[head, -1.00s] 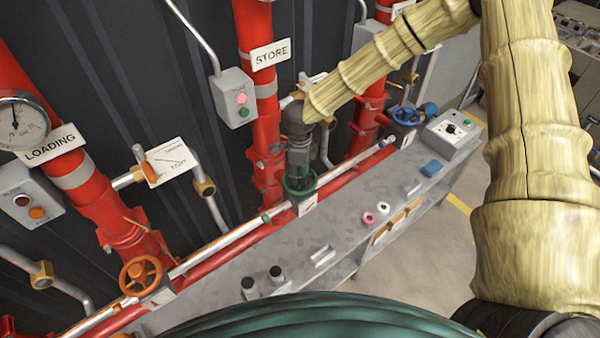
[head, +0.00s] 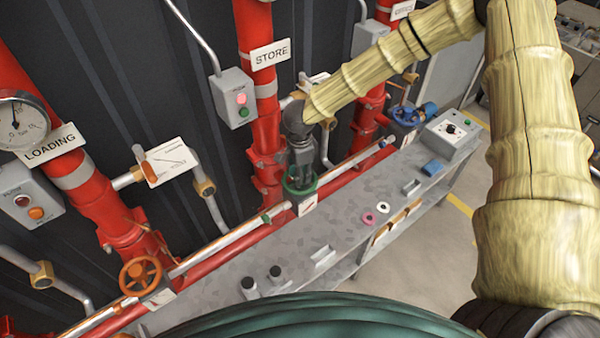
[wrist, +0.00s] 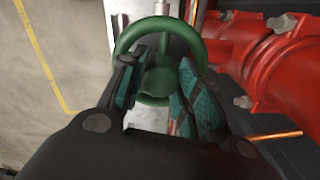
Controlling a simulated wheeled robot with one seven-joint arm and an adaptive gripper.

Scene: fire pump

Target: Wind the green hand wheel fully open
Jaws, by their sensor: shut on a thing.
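The green hand wheel (head: 292,191) sits on the pipe run below the STORE sign in the head view. My gripper (head: 302,178) reaches down onto it from above. In the wrist view the wheel (wrist: 128,34) shows as a round rim with a central hub. My gripper (wrist: 160,92) has its two teal-padded fingers on either side of the wheel's middle and near part, and is shut on it. The exact contact points are partly hidden by the fingers.
An orange hand wheel (head: 141,276) is at the lower left and a blue one (head: 407,116) at the right. A red STORE pipe (head: 257,60) and a switch box (head: 234,98) stand behind. A grey bench (head: 345,220) carries small parts and a control box (head: 452,131).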

